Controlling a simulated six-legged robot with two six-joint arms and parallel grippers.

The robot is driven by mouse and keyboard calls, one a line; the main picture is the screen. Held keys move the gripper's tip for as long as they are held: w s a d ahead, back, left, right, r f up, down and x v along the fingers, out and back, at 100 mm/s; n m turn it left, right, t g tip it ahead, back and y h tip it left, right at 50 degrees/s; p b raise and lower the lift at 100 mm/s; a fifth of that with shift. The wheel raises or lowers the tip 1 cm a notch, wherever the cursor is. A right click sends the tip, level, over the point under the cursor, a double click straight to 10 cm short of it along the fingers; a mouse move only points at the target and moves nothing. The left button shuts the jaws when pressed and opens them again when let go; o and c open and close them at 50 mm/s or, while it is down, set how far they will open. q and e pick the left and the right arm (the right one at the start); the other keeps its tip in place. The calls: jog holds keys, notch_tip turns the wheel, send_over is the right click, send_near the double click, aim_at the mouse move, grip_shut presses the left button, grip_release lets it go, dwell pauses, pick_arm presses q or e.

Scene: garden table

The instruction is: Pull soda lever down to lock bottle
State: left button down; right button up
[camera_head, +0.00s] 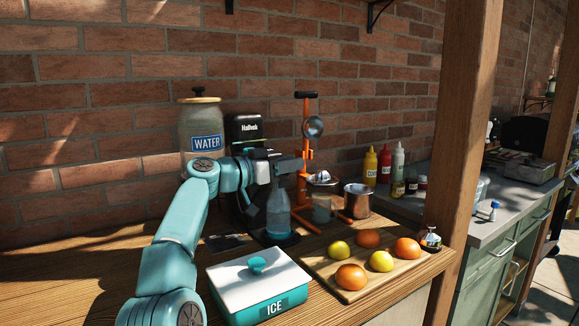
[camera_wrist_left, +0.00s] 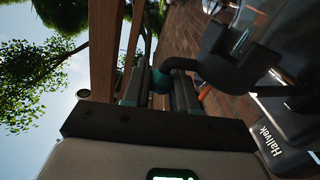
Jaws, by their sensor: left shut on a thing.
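The black soda machine (camera_head: 248,127) stands against the brick wall, and its lettered front also shows in the wrist view (camera_wrist_left: 275,145). A clear bluish bottle (camera_head: 278,210) stands upright at the machine's front, above its dark base. My left gripper (camera_head: 289,164) is in front of the machine's upper part, above the bottle. In the wrist view its fingers (camera_wrist_left: 161,88) are closed around the end of the black, bent soda lever (camera_wrist_left: 210,68). The lever is mostly hidden by my gripper in the head view. My right gripper is not in view.
A water jar (camera_head: 200,125) stands behind my left arm. A teal ice box (camera_head: 258,290) and a board with oranges and lemons (camera_head: 330,280) are in front. An orange juicer press (camera_head: 306,130) and a metal cup (camera_head: 357,201) stand to the right.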

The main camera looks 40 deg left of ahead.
pick_arm(q)
jog(key=shift+f, duration=0.1)
jog(key=c, duration=1)
grip_release()
jog(key=shift+s+d, duration=0.1)
jog(key=shift+o, duration=0.2)
jog(key=shift+s, duration=0.1)
jog(key=b+v, duration=0.5)
jog(key=v, duration=1.1)
